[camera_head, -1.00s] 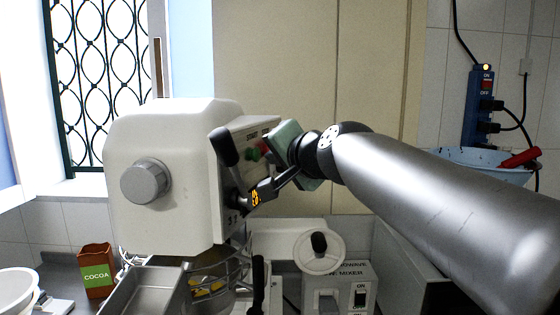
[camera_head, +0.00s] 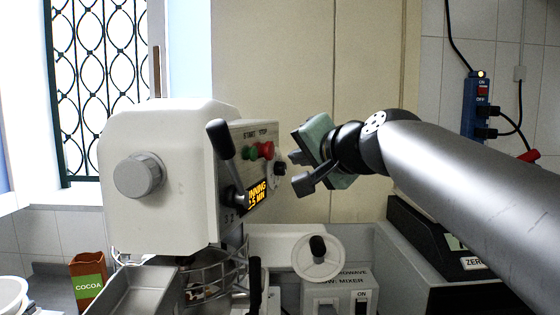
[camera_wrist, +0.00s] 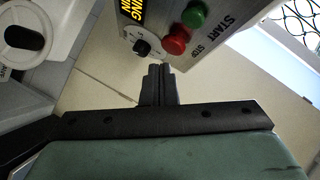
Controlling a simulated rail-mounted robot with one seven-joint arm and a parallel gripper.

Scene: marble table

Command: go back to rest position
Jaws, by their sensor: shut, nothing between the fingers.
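My gripper (camera_head: 301,185) hangs in free air to the right of the white mixer's control panel, with a clear gap to it. It has a green body, and its dark fingers point left toward the panel. In the wrist view its fingers (camera_wrist: 159,74) are pressed together with nothing between them. The buttons also show in the wrist view (camera_wrist: 176,39).
A dark scale-like device (camera_head: 437,245) sits under my arm at right. A cocoa box (camera_head: 88,278) is at lower left. A blue power strip (camera_head: 477,105) hangs on the wall.

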